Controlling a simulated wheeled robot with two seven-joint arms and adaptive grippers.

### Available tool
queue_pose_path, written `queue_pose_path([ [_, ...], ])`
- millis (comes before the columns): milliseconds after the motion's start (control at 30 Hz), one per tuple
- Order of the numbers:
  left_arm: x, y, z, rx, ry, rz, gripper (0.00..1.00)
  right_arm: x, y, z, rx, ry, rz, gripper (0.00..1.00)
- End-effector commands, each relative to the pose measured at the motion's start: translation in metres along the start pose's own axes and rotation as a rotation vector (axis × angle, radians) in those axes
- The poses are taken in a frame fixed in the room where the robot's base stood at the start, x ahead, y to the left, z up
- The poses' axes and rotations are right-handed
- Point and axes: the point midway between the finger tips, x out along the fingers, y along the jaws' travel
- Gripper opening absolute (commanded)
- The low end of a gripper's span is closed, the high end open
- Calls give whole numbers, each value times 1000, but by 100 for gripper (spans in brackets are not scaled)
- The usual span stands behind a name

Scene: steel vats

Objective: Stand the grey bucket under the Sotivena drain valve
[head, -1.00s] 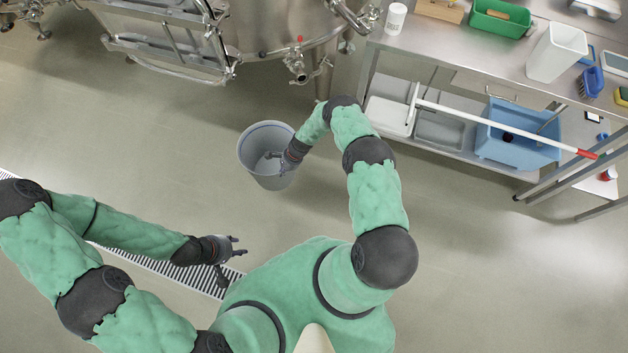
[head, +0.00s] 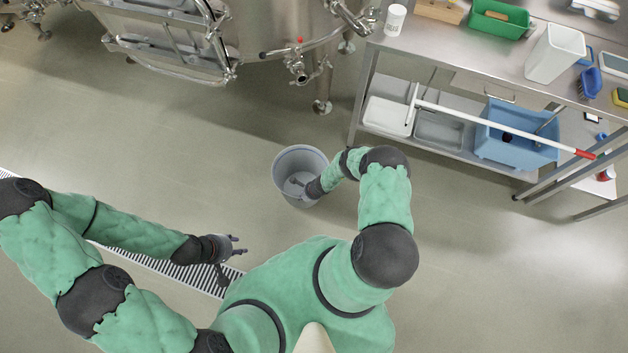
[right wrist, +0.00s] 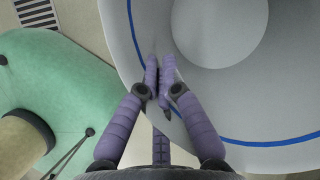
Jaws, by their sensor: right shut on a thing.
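The grey bucket (head: 285,160) is in the middle of the head view, upright and apparently empty, on or just above the floor. My right gripper (head: 299,184) is shut on its rim. The right wrist view shows the fingers (right wrist: 160,80) pinching the wall of the bucket (right wrist: 285,95), with a blue line along the rim. The drain valve (head: 298,70) hangs low on the front of a steel vat (head: 270,20), beyond the bucket. No Sotivena name is readable. My left gripper (head: 236,246) is open and empty, above the floor grate.
Vat legs (head: 322,105) stand near the valve. The floor (head: 250,125) between bucket and vat is clear.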

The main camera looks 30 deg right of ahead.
Motion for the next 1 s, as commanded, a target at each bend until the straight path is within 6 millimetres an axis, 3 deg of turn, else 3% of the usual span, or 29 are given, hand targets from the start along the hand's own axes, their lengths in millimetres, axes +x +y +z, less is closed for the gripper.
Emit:
queue_pose_path([
  [267, 14, -5, -1, 0, 0, 0, 40, 10, -10, -14, 12, 2, -10, 0],
  [1000, 100, -36, -4, 0, 0, 0, 40, 42, -74, -69, 11, 1, -9, 0],
])
